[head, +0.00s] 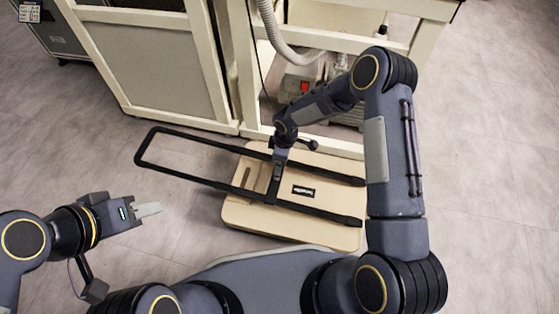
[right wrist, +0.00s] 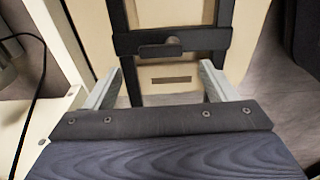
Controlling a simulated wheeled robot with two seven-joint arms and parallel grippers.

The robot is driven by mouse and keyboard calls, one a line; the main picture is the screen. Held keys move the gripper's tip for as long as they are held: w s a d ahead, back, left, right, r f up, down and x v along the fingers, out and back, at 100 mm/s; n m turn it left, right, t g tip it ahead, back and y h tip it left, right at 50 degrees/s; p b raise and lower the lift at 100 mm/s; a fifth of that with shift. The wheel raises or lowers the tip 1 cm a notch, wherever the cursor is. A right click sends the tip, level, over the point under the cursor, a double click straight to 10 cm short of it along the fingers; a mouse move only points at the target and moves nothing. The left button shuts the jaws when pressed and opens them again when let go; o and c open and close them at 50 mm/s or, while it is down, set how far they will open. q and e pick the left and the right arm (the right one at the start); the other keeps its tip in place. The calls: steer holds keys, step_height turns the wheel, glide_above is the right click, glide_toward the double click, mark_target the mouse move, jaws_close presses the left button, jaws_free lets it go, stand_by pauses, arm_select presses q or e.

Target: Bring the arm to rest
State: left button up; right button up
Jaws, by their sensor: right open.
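My right arm reaches forward over a beige board with a black tubular frame. Its gripper (head: 277,172) is over the frame's cross part. In the right wrist view the gripper's two grey fingers (right wrist: 162,88) are spread wide with nothing held between them. The black crossbar (right wrist: 165,42) and its small tab show beyond the fingertips. My left gripper (head: 147,210) is out over bare floor at the left, with its grey fingers seen from the side. I cannot tell whether they are apart or together. It holds nothing that I can see.
The beige board (head: 240,215) lies low in front of a cream cabinet (head: 165,65). The black frame (head: 170,132) sticks out to the left. A cream open stand holds a pump with a red switch (head: 305,86) and a pale hose (head: 275,38).

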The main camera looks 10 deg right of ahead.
step_height(320, 180, up, 2)
steer(key=shift+s, duration=0.1)
steer(key=shift+d, duration=0.1)
stand_by(0.4)
steer(key=s+d+r+m+t, duration=0.15)
steer(key=d+r, duration=0.25)
steer(key=r, duration=0.4)
steer(key=s+d+r+m, duration=0.3)
steer(key=r, duration=0.4)
steer(key=s+d+r+m, duration=0.2)
steer(key=d+r, duration=0.2)
steer(key=r, duration=0.4)
steer(key=s+r+m+t+y, duration=0.15)
steer(key=s+r+m, duration=0.3)
steer(key=s, duration=0.65)
steer(key=s+r+m+t+y, duration=0.15)
steer(key=s+r+m, duration=0.3)
steer(key=s, duration=0.65)
step_height(320, 180, up, 35)
steer(key=p, duration=3.5)
steer(key=shift+w+d+t, duration=0.2)
steer(key=shift+w+t, duration=0.05)
steer(key=shift+t, duration=0.1)
